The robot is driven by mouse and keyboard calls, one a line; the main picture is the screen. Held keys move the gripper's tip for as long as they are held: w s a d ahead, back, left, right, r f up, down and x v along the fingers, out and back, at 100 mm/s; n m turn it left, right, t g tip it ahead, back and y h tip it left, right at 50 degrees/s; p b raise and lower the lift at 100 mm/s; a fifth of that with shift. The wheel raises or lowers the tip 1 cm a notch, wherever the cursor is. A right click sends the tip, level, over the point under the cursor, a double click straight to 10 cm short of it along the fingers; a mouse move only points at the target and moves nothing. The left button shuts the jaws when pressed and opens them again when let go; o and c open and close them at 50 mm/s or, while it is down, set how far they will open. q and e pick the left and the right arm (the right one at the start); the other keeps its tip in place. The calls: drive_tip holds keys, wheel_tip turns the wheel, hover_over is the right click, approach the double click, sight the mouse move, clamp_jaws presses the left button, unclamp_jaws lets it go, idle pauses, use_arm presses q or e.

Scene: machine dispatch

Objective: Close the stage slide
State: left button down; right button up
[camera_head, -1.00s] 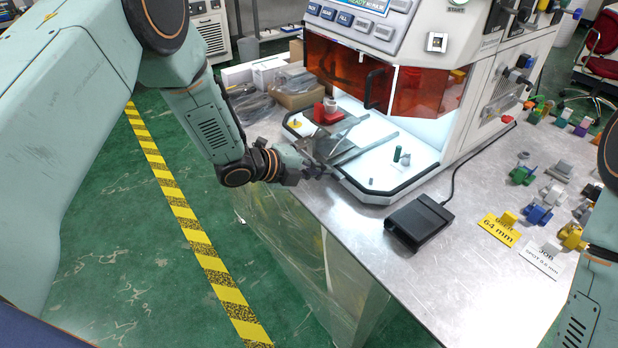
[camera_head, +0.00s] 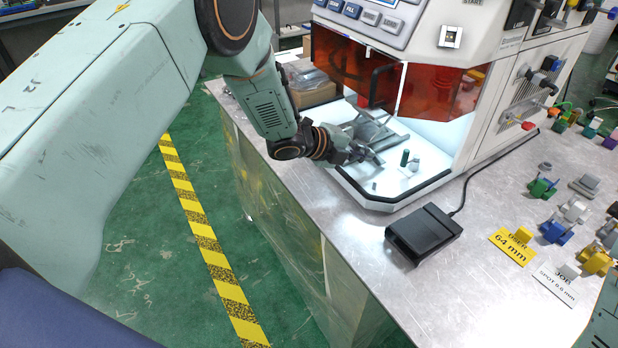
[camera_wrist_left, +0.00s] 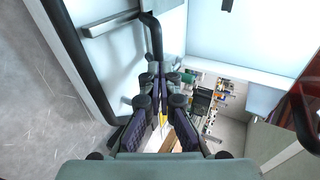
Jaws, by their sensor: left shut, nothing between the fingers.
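The white machine's stage (camera_head: 392,203) is a white tray with a black rim. It sticks out in front of the lit opening, and grey metal plates and bars (camera_head: 383,136) lie on it. My left gripper (camera_head: 374,157) is shut and empty, over the left part of the tray beside the grey bars. In the left wrist view, the shut fingers (camera_wrist_left: 160,78) point along the black rim (camera_wrist_left: 83,62), near a grey bar (camera_wrist_left: 110,25). I cannot tell whether they touch anything. My right gripper is out of view.
An orange shield (camera_head: 432,92) with a black handle hangs above the tray. A green post (camera_head: 405,158) stands on the tray. A black pedal (camera_head: 424,233) with a cable, label cards (camera_head: 511,246) and several coloured parts lie on the metal table.

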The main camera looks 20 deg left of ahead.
use_arm(q)
drive_tip(key=shift+w+d, duration=0.25)
drive_tip(key=shift+w, duration=0.1)
drive_tip(key=shift+r, duration=0.1)
idle(0.3)
drive_tip(key=shift+r, duration=0.2)
